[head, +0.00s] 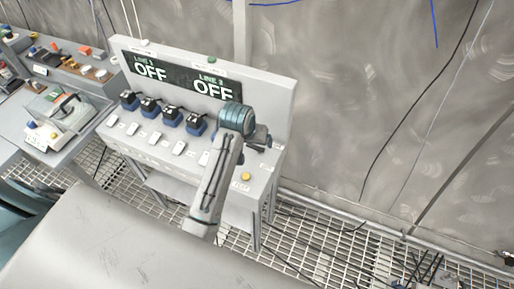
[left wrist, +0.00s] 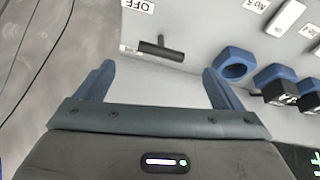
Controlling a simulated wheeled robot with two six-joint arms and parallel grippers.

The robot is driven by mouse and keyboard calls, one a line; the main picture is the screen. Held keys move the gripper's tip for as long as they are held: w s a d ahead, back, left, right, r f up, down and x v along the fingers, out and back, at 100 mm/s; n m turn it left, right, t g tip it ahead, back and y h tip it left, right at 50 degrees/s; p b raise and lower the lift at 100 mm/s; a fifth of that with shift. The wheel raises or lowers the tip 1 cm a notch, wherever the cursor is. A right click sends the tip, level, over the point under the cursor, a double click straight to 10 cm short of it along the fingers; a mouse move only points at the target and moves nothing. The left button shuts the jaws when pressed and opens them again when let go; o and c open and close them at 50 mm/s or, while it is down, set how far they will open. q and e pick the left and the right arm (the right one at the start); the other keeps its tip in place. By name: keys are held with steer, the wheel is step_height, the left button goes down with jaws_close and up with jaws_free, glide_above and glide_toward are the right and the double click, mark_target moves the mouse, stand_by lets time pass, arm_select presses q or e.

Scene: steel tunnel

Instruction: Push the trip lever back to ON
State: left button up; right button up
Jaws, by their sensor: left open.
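A black T-shaped lever (left wrist: 160,49) stands out from the light grey panel in the left wrist view, beyond and between my open fingers, apart from them. An OFF label (left wrist: 139,5) is on the panel past it, at the top edge. My left gripper (left wrist: 160,82) is open and empty, its two blue-grey fingers on either side of the lever in the picture. In the head view my left gripper (head: 262,139) is at the right part of the console (head: 279,105); my arm covers part of the panel, and I cannot make out the lever there. My right gripper is not in view.
Displays read LINE 1 OFF (head: 150,70) and LINE 3 OFF (head: 212,89). Several blue sockets with black plugs (head: 172,117) and white switches (head: 155,139) line the console. A yellow button (head: 246,176) is near its front right. Another bench (head: 68,138) stands left.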

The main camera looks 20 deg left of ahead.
mark_target(255, 146)
arm_select(q)
steer(key=p+x, duration=0.2)
steer(key=x, duration=0.6)
steer(key=shift+f, duration=0.15)
steer(key=shift+x, duration=0.75)
steer(key=shift+c, duration=0.2)
steer(key=c, duration=1.3)
steer(key=shift+o, duration=0.2)
steer(key=shift+w+g, duration=0.15)
steer(key=shift+g, duration=0.15)
steer(key=shift+w+g, duration=0.45)
steer(key=shift+g, duration=0.35)
steer(key=g, duration=0.1)
steer(key=w+g, duration=0.1)
steer(key=shift+r+g, duration=0.2)
steer(key=shift+g, duration=0.1)
steer(key=shift+w+g, duration=0.15)
steer(key=shift+g, duration=0.35)
